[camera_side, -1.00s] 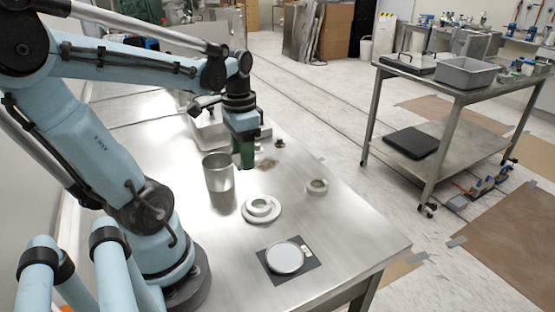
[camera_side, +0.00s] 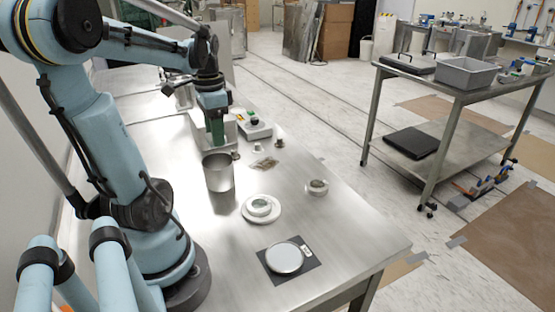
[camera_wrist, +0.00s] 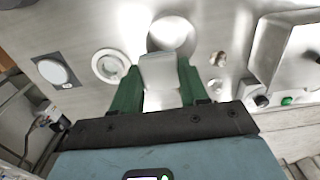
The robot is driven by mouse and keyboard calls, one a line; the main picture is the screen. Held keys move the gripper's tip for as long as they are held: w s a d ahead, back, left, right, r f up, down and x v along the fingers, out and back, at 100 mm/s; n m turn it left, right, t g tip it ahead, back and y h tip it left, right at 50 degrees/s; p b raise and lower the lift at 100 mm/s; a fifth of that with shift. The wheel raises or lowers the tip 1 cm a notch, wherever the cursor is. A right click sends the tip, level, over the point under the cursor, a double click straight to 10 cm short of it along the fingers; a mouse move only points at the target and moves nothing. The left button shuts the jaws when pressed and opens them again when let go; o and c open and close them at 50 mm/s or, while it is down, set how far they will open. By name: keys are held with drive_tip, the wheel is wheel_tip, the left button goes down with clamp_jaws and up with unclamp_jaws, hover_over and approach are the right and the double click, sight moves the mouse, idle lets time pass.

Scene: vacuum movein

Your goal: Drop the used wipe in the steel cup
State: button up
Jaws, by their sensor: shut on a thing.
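The steel cup (camera_side: 219,175) stands upright on the steel table; its round mouth shows beyond my fingers in the wrist view (camera_wrist: 172,32). My gripper (camera_side: 217,138) points down with its green fingers near the cup's far rim in the side view. In the wrist view my gripper (camera_wrist: 160,85) is shut on a pale, flat piece, which looks like the used wipe (camera_wrist: 160,72). The wipe's far edge lies close to the cup's mouth in that view. In the side view I cannot make out the wipe, and the exact height above the cup is unclear.
A saucer with a small dish (camera_side: 261,208), a round pale disc on a dark square (camera_side: 285,258) and a small bowl (camera_side: 317,187) stand nearby. A brownish patch (camera_side: 264,163) lies right of the cup. A box with buttons (camera_side: 254,125) stands behind.

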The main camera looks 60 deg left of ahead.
drive_tip(key=shift+f, duration=0.75)
drive_tip(key=o, duration=1.1)
drive_tip(key=shift+r, duration=0.15)
wheel_tip(320, 180, up, 12)
drive_tip(key=w+d+f+t, duration=0.2)
drive_tip(key=w+d+f, duration=0.1)
drive_tip(key=d, duration=0.4)
drive_tip(key=w+d+f+t, duration=0.2)
drive_tip(key=w+d+f, duration=0.2)
drive_tip(key=d, duration=0.4)
drive_tip(key=w+d+f+t, duration=0.3)
drive_tip(key=d+f, duration=0.1)
drive_tip(key=d, duration=0.4)
drive_tip(key=shift+w+d, duration=0.15)
drive_tip(key=shift+w, duration=0.1)
